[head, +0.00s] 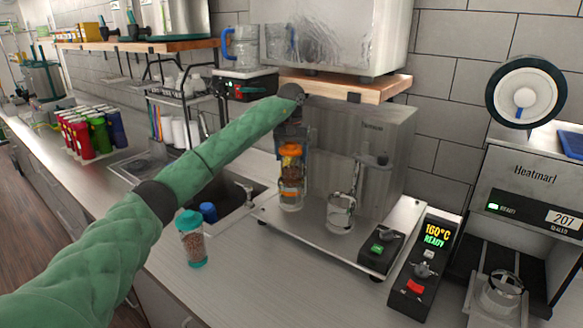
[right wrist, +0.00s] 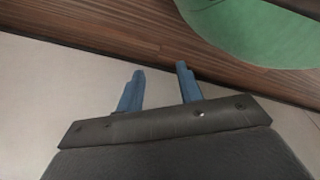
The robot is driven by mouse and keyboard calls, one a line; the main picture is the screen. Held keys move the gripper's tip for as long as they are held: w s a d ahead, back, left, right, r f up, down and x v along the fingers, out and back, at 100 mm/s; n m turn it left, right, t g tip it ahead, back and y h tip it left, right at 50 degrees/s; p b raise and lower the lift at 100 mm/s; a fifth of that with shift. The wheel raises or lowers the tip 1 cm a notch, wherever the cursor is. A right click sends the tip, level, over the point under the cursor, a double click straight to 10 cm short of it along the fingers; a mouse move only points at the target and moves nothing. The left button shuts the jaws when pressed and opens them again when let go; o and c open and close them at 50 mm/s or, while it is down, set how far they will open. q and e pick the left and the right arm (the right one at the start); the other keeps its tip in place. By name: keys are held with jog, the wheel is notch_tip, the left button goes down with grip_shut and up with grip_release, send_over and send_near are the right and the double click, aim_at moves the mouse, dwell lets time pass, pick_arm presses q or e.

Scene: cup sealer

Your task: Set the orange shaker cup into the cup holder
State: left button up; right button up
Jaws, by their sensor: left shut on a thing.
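The orange shaker cup (head: 291,186) is a clear cup with an orange lid and dark contents. My left gripper (head: 292,150) is shut on it from above and holds it upright at the left front of the grey steel machine (head: 380,140). I cannot tell whether its bottom touches the steel base. A clear ring-like cup holder (head: 500,292) shows at the front of the Heatmart sealer (head: 530,190), far to the right of the cup. In the right wrist view my right gripper (right wrist: 160,72) is open and empty; it is out of the head view.
A teal-lidded shaker (head: 192,240) stands on the counter near my left arm. A clear vessel (head: 341,213) stands on the steel base right of the held cup.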

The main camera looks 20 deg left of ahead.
aim_at(291, 163)
pick_arm(q)
notch_tip(291, 163, down, 3)
jog(key=shift+s+r+b, duration=0.1)
jog(key=shift+s+b, duration=0.05)
jog(key=shift+b, duration=0.15)
jog(key=shift+f, duration=0.25)
pick_arm(e)
jog(key=shift+w+r, duration=0.15)
jog(key=shift+w, duration=0.35)
jog(key=shift+w+r, duration=0.15)
jog(key=shift+w, duration=0.35)
jog(key=shift+s+f, duration=0.1)
jog(key=shift+s, duration=0.05)
pick_arm(q)
jog(key=shift+f, duration=0.25)
pick_arm(e)
jog(key=shift+a, duration=0.15)
pick_arm(q)
jog(key=o, duration=1.7)
jog(key=shift+c, duration=0.2)
pick_arm(e)
jog(key=shift+w+a, duration=0.15)
jog(key=shift+w, duration=0.05)
pick_arm(q)
jog(key=shift+r, duration=0.15)
pick_arm(e)
jog(key=shift+r, duration=0.25)
